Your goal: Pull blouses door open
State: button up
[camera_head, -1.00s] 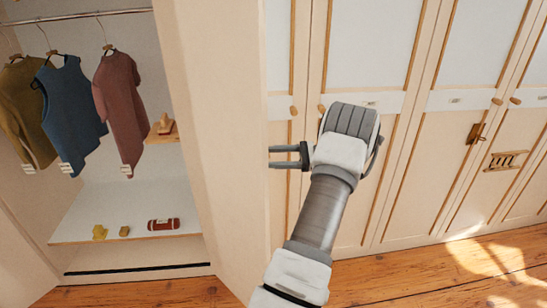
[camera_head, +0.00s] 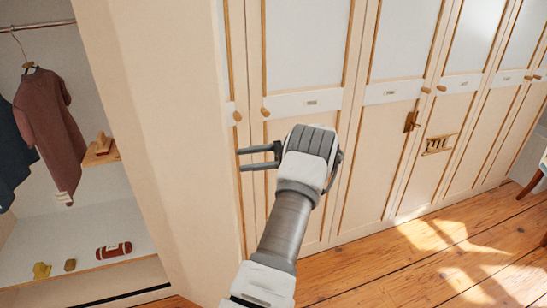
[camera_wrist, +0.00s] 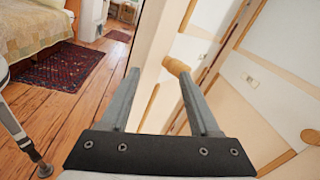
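Several cream doors with wood trim stand in a row, each with a white band and a small label too small to read, so I cannot tell which is the blouses door. Two round wooden knobs, a left one (camera_head: 237,116) and a right one (camera_head: 265,113), sit above my gripper (camera_head: 243,160) in the head view. My gripper is open and empty, its fingers pointing left before the doors. In the wrist view, a wooden knob (camera_wrist: 177,67) appears beside the right fingertip of my gripper (camera_wrist: 158,85); contact cannot be told. A cream upright edge shows between the fingers.
An open compartment at left holds hanging garments (camera_head: 46,125) and a shelf (camera_head: 85,236) with small items. A tall cream panel (camera_head: 150,150) separates it from the doors. The wrist view shows a bed (camera_wrist: 35,35) and a rug (camera_wrist: 62,75).

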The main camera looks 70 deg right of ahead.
jog(key=v, duration=0.8)
jog(key=shift+a, duration=0.2)
dwell(0.5)
